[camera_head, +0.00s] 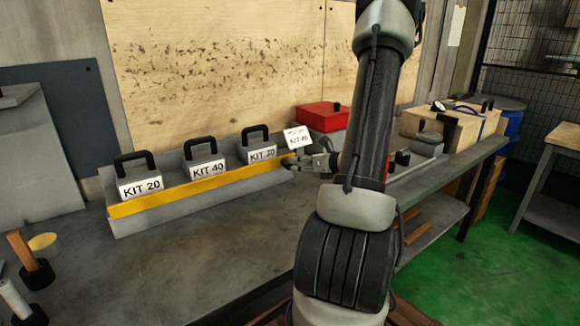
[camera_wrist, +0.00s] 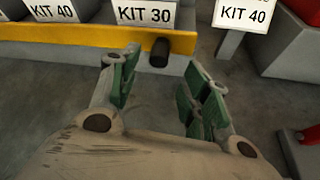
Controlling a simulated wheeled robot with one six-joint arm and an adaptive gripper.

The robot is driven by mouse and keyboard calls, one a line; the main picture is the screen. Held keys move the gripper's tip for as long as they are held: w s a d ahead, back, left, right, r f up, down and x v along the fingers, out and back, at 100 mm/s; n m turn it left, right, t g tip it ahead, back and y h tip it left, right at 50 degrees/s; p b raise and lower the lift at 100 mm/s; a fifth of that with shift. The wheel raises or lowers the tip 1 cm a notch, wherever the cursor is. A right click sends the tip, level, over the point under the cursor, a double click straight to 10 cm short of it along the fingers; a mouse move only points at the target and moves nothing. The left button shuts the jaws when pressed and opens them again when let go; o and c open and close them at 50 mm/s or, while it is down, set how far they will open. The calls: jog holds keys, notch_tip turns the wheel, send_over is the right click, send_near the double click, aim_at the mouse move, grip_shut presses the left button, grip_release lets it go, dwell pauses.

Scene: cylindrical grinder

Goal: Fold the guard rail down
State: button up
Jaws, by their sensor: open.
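The guard rail (camera_head: 190,192) is a long yellow bar along the front of a grey rack, across the lower fronts of the kit blocks. It appears raised. In the wrist view the rail (camera_wrist: 75,35) crosses the upper left, with a dark round knob (camera_wrist: 158,53) near its right end. My gripper (camera_head: 306,163) is at the rail's right end in the head view, partly hidden by my arm. In the wrist view my gripper (camera_wrist: 158,75) is open, its green-padded fingers either side of and just short of the knob. Contact cannot be told.
Blocks marked KIT 20 (camera_head: 140,186), KIT 40 (camera_head: 208,170) and KIT 30 (camera_head: 262,152) stand behind the rail. A white sign (camera_head: 298,138) stands by its right end, with a red box (camera_head: 322,117) behind. The grey bench (camera_head: 200,255) is clear in front.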

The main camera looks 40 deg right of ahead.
aim_at(291, 165)
jog(key=x, duration=0.7)
jog(key=shift+w, duration=0.15)
